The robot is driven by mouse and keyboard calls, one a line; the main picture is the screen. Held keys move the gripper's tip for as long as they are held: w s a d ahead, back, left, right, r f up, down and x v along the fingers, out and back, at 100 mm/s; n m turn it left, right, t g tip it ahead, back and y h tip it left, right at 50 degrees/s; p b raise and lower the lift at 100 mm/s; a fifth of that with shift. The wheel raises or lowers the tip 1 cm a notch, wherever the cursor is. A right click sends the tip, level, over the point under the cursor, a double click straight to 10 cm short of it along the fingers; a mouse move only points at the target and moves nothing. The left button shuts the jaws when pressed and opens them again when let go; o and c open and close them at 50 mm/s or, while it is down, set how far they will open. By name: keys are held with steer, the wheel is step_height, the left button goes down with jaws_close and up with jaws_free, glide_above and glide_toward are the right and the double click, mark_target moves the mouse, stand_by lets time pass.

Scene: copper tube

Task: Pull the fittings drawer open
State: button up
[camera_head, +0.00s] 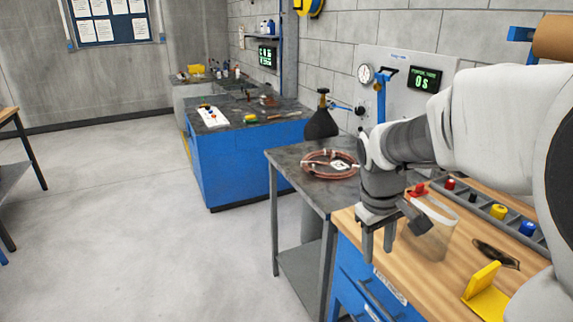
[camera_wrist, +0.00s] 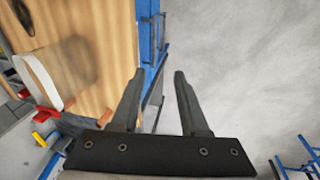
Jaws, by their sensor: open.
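The blue drawer cabinet (camera_head: 349,262) stands under a wooden worktop at the lower right, with dark bar handles and a pale label (camera_head: 391,288) on its front. The label is too small to read, so I cannot tell which drawer is the fittings drawer. The visible drawer fronts look shut. My gripper (camera_head: 376,250) points down at the worktop's front left edge, above the drawer handles. In the wrist view my gripper (camera_wrist: 158,74) is open with nothing between its fingers. The blue cabinet front (camera_wrist: 147,40) shows beyond the left finger, beside the worktop edge.
On the wooden worktop (camera_head: 420,275) are a clear container (camera_head: 430,232), a yellow bracket (camera_head: 485,293) and a grey tray with coloured parts (camera_head: 500,212). A grey table (camera_head: 300,165) with a copper coil (camera_head: 322,164) adjoins it. The floor (camera_head: 130,220) to the left is clear.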

mark_target(379, 303)
steer(key=shift+n+g, duration=0.3)
steer(key=w+d+f+b, duration=0.1)
steer(key=f, duration=0.5)
steer(key=w+d+f+b, duration=0.1)
steer(key=d+f+b, duration=0.1)
steer(key=f, duration=0.5)
steer(key=w+d+f+b, duration=0.1)
steer(key=d+f+b, duration=0.1)
steer(key=f, duration=0.5)
steer(key=shift+w+f, duration=0.2)
steer(key=shift+f, duration=0.05)
jaws_close()
